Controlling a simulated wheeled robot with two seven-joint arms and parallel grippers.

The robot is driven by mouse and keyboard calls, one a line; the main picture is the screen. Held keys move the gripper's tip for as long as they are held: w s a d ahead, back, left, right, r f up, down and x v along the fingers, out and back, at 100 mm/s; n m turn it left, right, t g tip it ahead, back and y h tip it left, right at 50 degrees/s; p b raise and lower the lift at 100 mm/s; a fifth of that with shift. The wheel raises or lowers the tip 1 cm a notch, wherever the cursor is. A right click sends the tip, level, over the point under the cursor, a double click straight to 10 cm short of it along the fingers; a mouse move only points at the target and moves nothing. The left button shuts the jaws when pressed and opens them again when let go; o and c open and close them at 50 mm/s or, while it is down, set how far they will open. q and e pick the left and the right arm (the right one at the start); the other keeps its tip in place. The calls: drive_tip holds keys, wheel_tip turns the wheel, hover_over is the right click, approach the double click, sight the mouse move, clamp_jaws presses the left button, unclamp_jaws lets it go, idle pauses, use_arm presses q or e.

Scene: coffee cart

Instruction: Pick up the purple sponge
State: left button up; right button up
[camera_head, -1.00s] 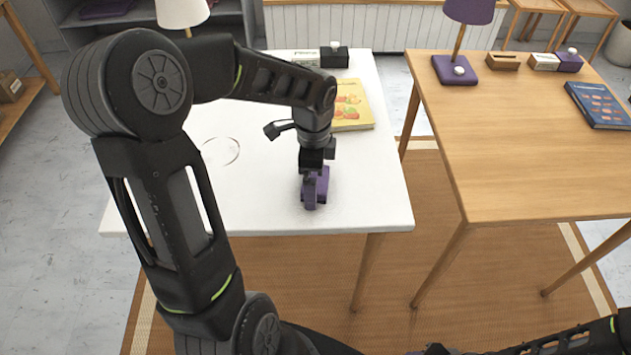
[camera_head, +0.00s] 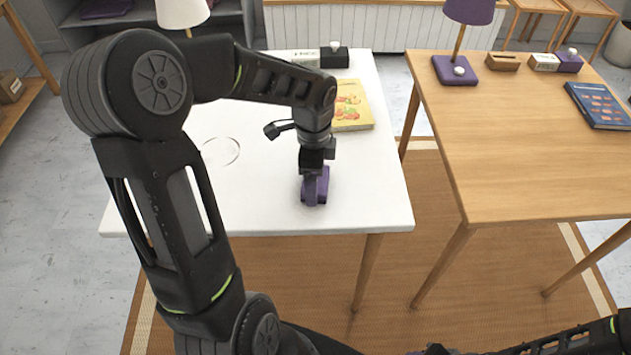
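The purple sponge (camera_head: 323,188) lies on the white table (camera_head: 260,205) near its front right part. My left gripper (camera_head: 312,192) is directly over the sponge, pointing down, with its fingers at the sponge and covering part of it. The fingers' gap is too small and dark to tell whether they are closed on it. The sponge appears to be at the table surface. My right arm shows at the bottom right; its gripper (camera_head: 435,351) is barely at the lower edge, and its fingers cannot be made out.
A yellow picture book (camera_head: 352,106) lies behind the gripper on the white table. A lamp (camera_head: 182,14) and a black box (camera_head: 334,57) stand farther back. A wooden table (camera_head: 530,150) stands to the right, across a gap.

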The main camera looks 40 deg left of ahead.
use_arm(q)
wheel_tip(320, 180, up, 10)
drive_tip(key=shift+r+p, duration=0.1)
drive_tip(key=shift+p, duration=0.35)
idle(0.5)
drive_tip(key=o, duration=0.8)
drive_tip(key=c, duration=0.7)
drive_tip(key=shift+o, duration=0.2)
